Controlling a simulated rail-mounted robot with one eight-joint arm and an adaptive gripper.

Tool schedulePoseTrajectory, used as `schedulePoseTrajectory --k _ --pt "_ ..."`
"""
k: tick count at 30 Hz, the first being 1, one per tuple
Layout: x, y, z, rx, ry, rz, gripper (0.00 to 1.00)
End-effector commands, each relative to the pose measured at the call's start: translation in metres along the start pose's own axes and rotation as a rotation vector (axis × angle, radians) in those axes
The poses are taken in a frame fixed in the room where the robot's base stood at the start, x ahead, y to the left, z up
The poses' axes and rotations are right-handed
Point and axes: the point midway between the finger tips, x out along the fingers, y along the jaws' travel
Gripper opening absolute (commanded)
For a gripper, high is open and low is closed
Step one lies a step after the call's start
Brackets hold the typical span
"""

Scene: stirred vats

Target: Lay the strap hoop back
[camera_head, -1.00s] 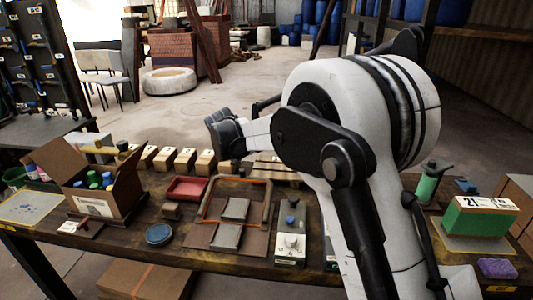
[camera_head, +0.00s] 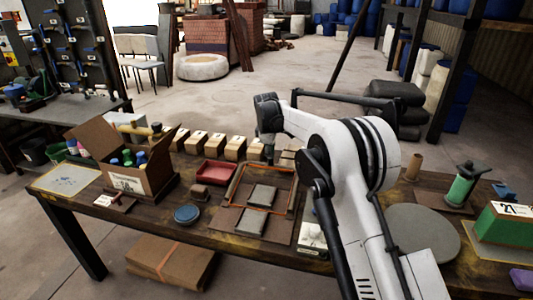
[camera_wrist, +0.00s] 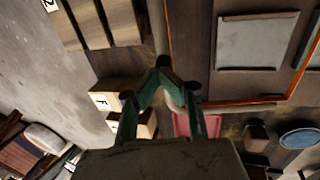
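The strap hoop (camera_head: 236,183), a thin brown-orange frame, is at a brown board (camera_head: 225,222) on the bench; I cannot tell if it lies flat or is slightly raised. Two grey pads (camera_head: 262,195) lie on the board, one inside the hoop. In the wrist view the hoop's orange edge (camera_wrist: 265,103) runs around a grey pad (camera_wrist: 257,42). My gripper (camera_wrist: 163,65) has its green-sided fingers together at the tips, with nothing visible held. The tips appear beside the hoop's left side in the wrist view; contact is unclear. In the head view my arm partly hides that area.
A red tray (camera_head: 215,172), a blue round lid (camera_head: 187,214) and a row of wooden blocks (camera_head: 216,144) sit left of and behind the board. An open carton (camera_head: 128,177) stands farther left. A green cylinder (camera_head: 459,190) and a grey disc (camera_head: 440,215) are on the right.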

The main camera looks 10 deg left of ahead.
Motion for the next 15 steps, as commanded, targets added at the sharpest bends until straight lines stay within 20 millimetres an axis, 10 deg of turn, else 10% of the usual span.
schedulePoseTrajectory --k 15 --pt "0.0063 0.0024 0.0041 0.005 -0.002 0.002 0.0"
